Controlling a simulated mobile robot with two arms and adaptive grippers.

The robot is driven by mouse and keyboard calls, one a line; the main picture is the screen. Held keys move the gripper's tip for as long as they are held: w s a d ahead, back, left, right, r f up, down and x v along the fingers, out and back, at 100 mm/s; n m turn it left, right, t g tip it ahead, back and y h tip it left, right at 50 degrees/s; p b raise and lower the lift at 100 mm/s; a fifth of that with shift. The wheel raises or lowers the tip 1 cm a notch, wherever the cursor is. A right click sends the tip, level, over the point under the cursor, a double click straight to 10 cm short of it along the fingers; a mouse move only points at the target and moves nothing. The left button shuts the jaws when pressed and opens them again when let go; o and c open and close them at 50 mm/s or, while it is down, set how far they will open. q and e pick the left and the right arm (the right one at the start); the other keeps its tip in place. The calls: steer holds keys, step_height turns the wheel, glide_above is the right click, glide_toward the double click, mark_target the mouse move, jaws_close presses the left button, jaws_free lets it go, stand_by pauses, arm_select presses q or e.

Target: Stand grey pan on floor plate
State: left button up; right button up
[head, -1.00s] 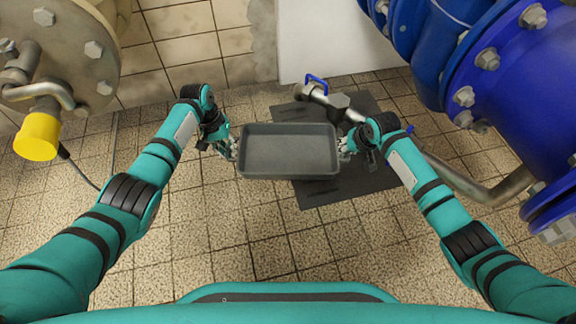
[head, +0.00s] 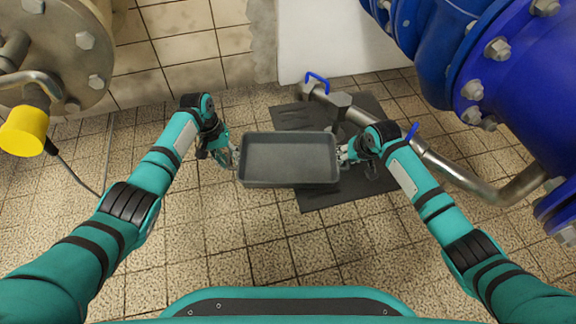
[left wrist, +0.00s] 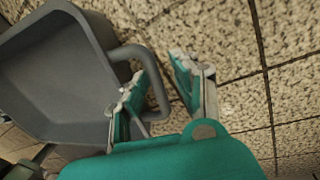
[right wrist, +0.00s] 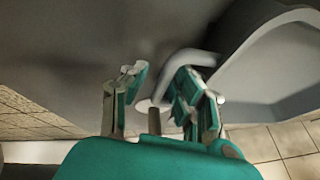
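The grey pan (head: 288,160) is a rectangular, empty tray, level and open upward, between my two grippers. My left gripper (head: 233,157) is at its left handle; in the left wrist view its fingers stand either side of the loop handle (left wrist: 163,92). My right gripper (head: 346,155) is at the right end; in the right wrist view the handle (right wrist: 190,57) reaches between its fingers. The dark floor plate (head: 322,199) lies below and right. The pan hides part of its left side and seems above the floor; the exact height cannot be told.
A metal pipe (head: 455,172) with a blue-handled valve (head: 317,78) crosses over the plate. Large blue pipework (head: 520,85) stands at the right. A flange with a yellow knob (head: 23,130) is at the left. A white wall panel (head: 340,45) stands behind. Tiled floor in front is clear.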

steer(key=shift+a, duration=0.15)
steer(key=shift+s+r, duration=0.1)
steer(key=shift+r, duration=0.15)
arm_select(q)
step_height(320, 180, up, 8)
steer(key=a, duration=0.1)
steer(key=shift+a, duration=0.3)
arm_select(e)
steer(key=v, duration=1.1)
steer(key=shift+r, duration=0.2)
arm_select(q)
steer(key=shift+f, duration=0.1)
